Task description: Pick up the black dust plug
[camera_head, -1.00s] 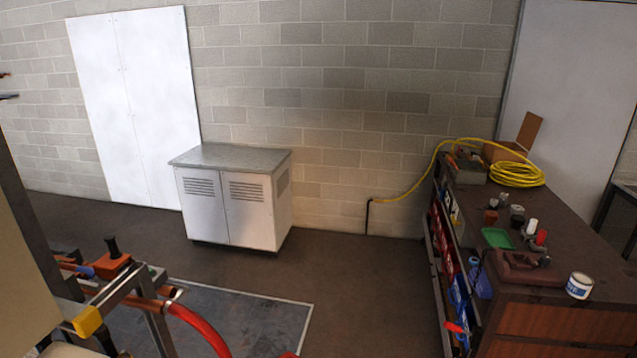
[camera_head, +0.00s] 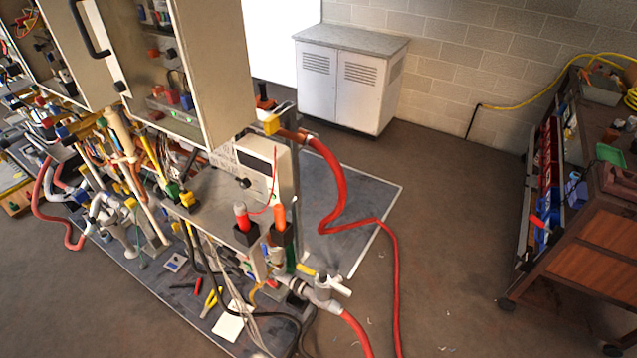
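I cannot pick out the black dust plug with certainty. Small dark parts show on the heater rig (camera_head: 215,190) at the left and centre, among hoses, pipes and valves, but they are too small to tell apart. Small items also lie on the wooden cart (camera_head: 590,245) at the right, and the picture's edge cuts the cart off. Neither of my grippers shows in the head view.
A red hose (camera_head: 394,270) runs from the rig onto the floor. A grey mat (camera_head: 350,235) lies beside the rig. A white cabinet (camera_head: 345,85) stands by the wall. Brown floor (camera_head: 450,190) between rig and cart is mostly clear.

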